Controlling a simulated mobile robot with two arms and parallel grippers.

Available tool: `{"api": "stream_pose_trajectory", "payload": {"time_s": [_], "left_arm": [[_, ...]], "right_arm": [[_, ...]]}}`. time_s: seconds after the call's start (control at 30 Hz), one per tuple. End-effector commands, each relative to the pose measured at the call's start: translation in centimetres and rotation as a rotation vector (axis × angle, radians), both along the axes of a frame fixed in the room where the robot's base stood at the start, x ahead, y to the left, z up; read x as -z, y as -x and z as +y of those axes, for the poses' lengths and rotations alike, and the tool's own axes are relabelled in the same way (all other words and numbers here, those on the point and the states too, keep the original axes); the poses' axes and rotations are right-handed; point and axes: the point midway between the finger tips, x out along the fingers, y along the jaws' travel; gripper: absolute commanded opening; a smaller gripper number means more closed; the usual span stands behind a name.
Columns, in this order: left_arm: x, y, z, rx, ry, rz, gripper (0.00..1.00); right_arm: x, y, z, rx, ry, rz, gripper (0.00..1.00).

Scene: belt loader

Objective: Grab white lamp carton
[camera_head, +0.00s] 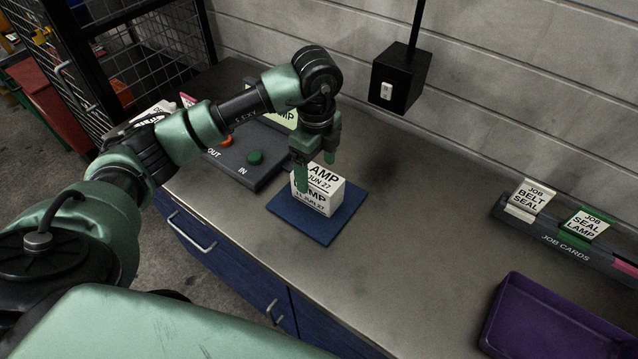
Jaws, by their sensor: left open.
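The white lamp carton (324,199) sits on a dark blue square mat (317,234) on the grey counter. Black print with "LAMP" and "JUN 27" shows on its top and front. My left gripper (316,179) points down at the carton from above, its jaws open. One green finger overlaps the carton's left front side in the picture; the other finger shows behind it near the far edge. I cannot tell whether either finger touches the carton. My right gripper is not in view.
A job card rack (565,243) and a purple tray (556,325) stand at the right. A black box (399,78) hangs at the wall. The counter between is clear.

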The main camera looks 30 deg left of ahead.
Motion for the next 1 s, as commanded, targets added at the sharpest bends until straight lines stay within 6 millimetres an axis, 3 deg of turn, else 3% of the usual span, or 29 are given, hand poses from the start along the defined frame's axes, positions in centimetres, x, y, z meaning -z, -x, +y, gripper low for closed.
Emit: {"api": "stream_pose_trajectory", "payload": {"time_s": [0.4, 0.73, 0.77, 1.0], "left_arm": [[5.5, 0.2, -0.2, 0.003, 0.003, 0.005, 0.80], [6.6, 0.1, -0.3, 0.006, 0.005, 0.001, 0.80], [6.6, 0.1, -0.3, 0.006, 0.005, 0.001, 0.74], [6.6, 0.1, -0.3, 0.005, 0.005, 0.000, 0.08]], "right_arm": [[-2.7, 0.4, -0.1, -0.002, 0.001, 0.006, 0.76], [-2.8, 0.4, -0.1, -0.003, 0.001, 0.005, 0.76], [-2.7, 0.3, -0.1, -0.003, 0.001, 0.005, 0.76], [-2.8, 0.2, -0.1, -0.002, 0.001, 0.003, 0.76]]}}
